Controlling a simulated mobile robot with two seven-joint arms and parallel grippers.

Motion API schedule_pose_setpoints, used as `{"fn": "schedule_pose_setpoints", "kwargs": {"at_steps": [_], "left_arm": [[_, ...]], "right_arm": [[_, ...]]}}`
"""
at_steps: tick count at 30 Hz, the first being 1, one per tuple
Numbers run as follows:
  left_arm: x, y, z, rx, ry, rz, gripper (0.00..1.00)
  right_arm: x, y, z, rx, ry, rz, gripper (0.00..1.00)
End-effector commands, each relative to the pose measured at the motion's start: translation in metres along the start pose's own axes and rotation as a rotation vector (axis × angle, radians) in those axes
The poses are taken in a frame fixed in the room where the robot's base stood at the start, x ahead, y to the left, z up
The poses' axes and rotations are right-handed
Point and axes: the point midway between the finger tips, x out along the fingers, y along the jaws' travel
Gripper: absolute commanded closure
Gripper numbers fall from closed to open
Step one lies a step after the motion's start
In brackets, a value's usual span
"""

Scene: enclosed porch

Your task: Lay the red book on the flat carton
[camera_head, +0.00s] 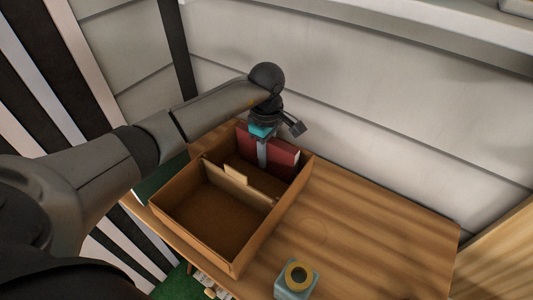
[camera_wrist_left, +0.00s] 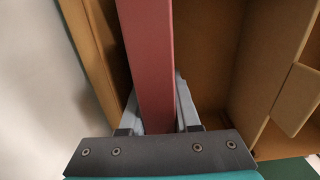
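The red book (camera_head: 282,160) stands on edge in the back compartment of an open brown box (camera_head: 178,222) on the wooden table. In the left wrist view the book (camera_wrist_left: 150,50) runs between the fingers of my left gripper (camera_wrist_left: 158,108). A finger lies against each side with no clear gap. In the head view this gripper (camera_head: 262,158) points down into the box and hides part of the book. I cannot pick out a separate flat carton with certainty. My right gripper is not in view.
A brown divider (camera_head: 225,178) splits the box. A dark green flat item (camera_head: 152,186) lies left of the box. A blue-grey jar with a yellow ring top (camera_head: 296,282) stands at the front. The table's right part (camera_head: 385,235) is clear; a pale wall rises behind.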

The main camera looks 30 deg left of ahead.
Motion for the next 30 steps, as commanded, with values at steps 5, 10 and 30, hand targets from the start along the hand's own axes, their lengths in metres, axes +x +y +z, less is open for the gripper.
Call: {"fn": "schedule_pose_setpoints", "kwargs": {"at_steps": [5,10,30], "left_arm": [[0.000,0.000,0.000,-0.001,0.000,0.000,0.58],[-0.001,0.000,0.000,0.000,0.000,0.000,0.58],[-0.111,0.001,0.000,0.000,0.001,0.002,0.58]], "right_arm": [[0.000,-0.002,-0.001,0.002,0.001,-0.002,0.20],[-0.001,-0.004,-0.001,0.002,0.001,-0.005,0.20],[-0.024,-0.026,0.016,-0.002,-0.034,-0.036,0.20]]}}
